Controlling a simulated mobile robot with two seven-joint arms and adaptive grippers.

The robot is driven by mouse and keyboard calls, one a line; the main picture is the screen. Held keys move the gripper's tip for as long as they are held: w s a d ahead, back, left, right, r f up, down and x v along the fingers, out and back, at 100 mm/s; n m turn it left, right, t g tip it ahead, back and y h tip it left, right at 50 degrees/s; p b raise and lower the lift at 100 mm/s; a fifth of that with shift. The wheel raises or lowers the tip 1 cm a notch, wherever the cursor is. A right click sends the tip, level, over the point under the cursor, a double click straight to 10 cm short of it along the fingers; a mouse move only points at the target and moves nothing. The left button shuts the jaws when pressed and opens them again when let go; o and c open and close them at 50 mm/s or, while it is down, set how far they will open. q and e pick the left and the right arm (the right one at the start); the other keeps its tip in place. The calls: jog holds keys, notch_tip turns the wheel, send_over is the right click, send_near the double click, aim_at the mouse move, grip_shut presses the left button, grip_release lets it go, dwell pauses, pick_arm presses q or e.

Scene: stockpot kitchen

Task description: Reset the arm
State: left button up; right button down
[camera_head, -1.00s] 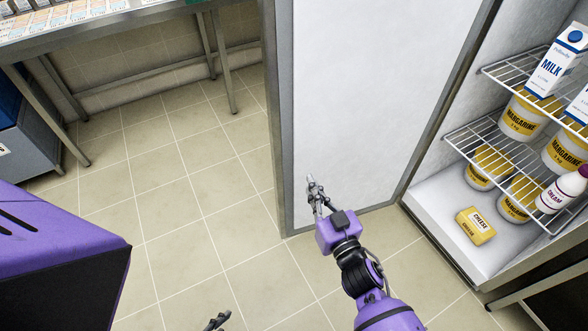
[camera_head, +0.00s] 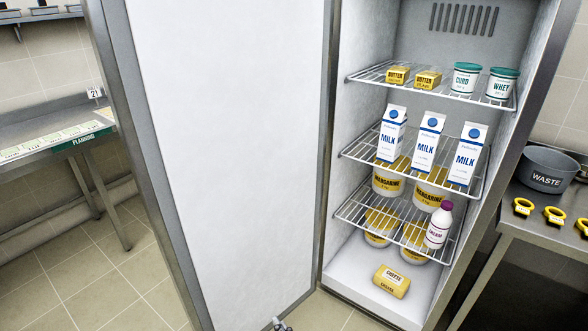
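Only the tip of one gripper (camera_head: 280,325) shows, at the bottom edge near the foot of the open fridge door (camera_head: 235,130). It looks like my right gripper, and the rest of that arm is cut off. I cannot tell whether its fingers are open or shut, or whether it touches the door. My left gripper is out of view.
The open fridge (camera_head: 335,265) holds butter, curd and whey tubs, milk cartons (camera_head: 430,145), margarine, cream and cheese (camera_head: 391,281). A counter with a waste pot (camera_head: 548,170) and yellow rings stands right. A steel table (camera_head: 60,115) stands left, with bare floor below it.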

pick_arm(q)
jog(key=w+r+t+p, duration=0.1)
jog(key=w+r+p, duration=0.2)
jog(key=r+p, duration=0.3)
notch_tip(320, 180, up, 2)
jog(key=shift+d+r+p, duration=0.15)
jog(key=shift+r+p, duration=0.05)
jog(key=shift+p, duration=0.15)
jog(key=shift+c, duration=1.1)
pick_arm(e)
jog(key=s+d+f+m+g+h, duration=0.2)
jog(key=s+d+m+h, duration=0.1)
jog(key=s+d, duration=0.8)
jog(key=s+d+f+m+g+h, duration=0.2)
jog(key=s+d, duration=0.9)
jog(key=s, duration=0.7)
jog(key=shift+f+m+g+h, duration=0.3)
jog(key=shift+m+h, duration=0.2)
jog(key=shift+h, duration=0.3)
